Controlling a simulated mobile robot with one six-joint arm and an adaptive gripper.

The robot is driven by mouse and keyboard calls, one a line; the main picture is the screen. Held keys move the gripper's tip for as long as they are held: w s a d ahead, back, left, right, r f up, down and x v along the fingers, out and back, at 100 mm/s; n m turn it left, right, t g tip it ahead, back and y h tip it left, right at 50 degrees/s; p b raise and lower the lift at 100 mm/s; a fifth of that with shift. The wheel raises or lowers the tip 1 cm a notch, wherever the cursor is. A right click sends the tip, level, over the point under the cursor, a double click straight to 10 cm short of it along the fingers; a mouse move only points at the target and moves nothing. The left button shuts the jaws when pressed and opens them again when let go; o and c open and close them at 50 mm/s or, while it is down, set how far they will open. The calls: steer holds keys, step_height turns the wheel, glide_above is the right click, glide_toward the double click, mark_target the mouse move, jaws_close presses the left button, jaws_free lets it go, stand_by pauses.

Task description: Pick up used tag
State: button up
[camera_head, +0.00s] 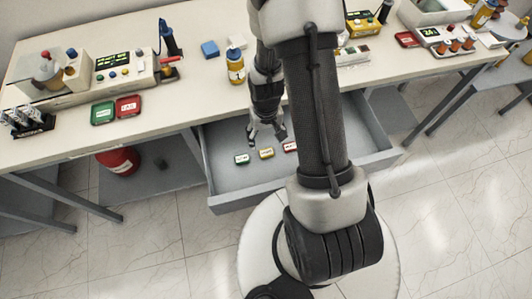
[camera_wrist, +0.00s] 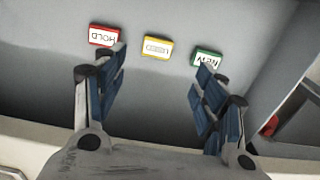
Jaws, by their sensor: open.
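The used tag is a small yellow-framed tag (camera_wrist: 157,47) with a pale label, between the other two tags in the wrist view. Its lettering is hard to read. It also shows in the head view as the middle yellow tag (camera_head: 266,153), lying in the open grey drawer. My gripper (camera_head: 267,138) is above the drawer, pointing down, close over the tags. In the wrist view my gripper (camera_wrist: 158,78) has its two blue-padded fingers spread wide. The used tag appears beyond the gap between the fingertips, and nothing is held.
A red HOLD tag (camera_wrist: 103,36) and a green NEW tag (camera_wrist: 207,59) lie on either side, partly near my fingers. The drawer (camera_head: 225,185) has raised walls. The bench above (camera_head: 200,95) holds instruments, a bottle and trays. The drawer floor around the tags is bare.

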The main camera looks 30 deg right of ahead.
steer(key=b, duration=0.1)
glide_above(267, 154)
step_height(267, 154, down, 5)
steer(key=shift+w+a+f, duration=0.1)
steer(key=shift+w+a, duration=0.05)
steer(key=f+b, duration=0.2)
steer(key=f, duration=0.3)
steer(key=shift+d, duration=0.2)
steer(key=shift+c, duration=0.2)
steer(key=c, duration=0.8)
